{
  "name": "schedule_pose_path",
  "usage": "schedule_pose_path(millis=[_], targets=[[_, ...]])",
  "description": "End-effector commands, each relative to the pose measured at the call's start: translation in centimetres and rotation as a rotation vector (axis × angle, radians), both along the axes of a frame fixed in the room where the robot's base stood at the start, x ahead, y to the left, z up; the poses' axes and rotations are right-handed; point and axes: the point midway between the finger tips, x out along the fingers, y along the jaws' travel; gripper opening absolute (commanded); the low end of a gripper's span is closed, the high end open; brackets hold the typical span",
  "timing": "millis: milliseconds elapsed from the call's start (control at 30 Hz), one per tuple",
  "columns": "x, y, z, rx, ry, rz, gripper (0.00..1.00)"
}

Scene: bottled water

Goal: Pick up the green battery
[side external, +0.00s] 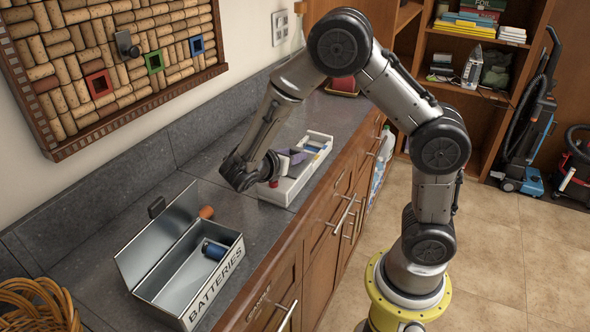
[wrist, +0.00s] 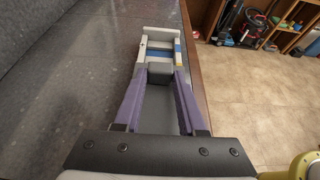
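I cannot make out a green battery in either view. My gripper (wrist: 160,75) has two purple fingers spread apart in the wrist view, with a grey block between them. The fingers reach over the white tray (wrist: 145,33), and I see nothing clasped. In the side view my gripper (side external: 296,156) is low over the white tray (side external: 318,137), partly hiding it. A blue item (side external: 313,148) lies in the tray. A metal box marked BATTERIES (side external: 237,262) stands open at the lower left with a dark blue battery (side external: 214,250) inside. An orange-brown cylinder (side external: 206,212) shows at the box's far side.
The grey counter (side external: 110,225) is clear between the box and the wall. A cork board (side external: 110,50) hangs above it. A wicker basket (side external: 40,305) sits at the lower left. The counter's front edge drops to drawers and tiled floor (side external: 500,250).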

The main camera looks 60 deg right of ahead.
Motion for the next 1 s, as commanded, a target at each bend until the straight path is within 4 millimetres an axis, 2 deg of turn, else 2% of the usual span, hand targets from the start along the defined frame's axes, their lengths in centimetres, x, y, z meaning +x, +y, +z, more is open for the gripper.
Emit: schedule_pose_path(millis=[33,167,200,1000], targets=[[-0.01,0.01,0.00,0.000,0.000,0.000,0.26],[-0.01,0.01,0.00,0.000,0.000,-0.001,0.03],[-0.01,0.01,0.00,0.000,0.000,-0.001,0.00],[0.00,0.01,0.03,0.000,-0.001,-0.001,0.00]])
